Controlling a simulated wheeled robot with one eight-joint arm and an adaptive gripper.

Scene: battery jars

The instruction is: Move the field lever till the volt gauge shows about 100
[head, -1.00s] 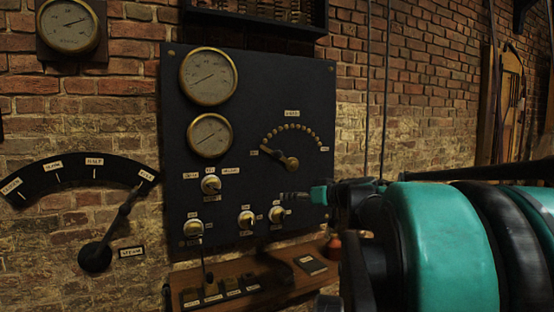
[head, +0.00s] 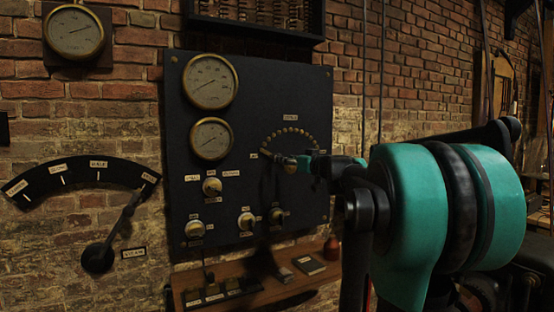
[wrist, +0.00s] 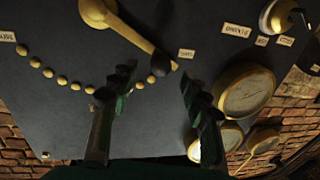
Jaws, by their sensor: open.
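The field lever (wrist: 135,32) is a brass arm with a dark knob at its end, pivoting on the black panel (head: 265,95). An arc of brass studs (head: 290,131) lies around it. In the wrist view the knob sits between my open fingers (wrist: 158,85), near their tips; contact cannot be told. Two round brass gauges, upper (head: 210,81) and lower (head: 211,138), are on the panel's left. Their numbers and labels are too small to read.
Several small switch knobs, one of them here (head: 212,187), sit low on the panel. A large lever (head: 120,232) on a black arc and another gauge (head: 74,32) are on the brick wall, left.

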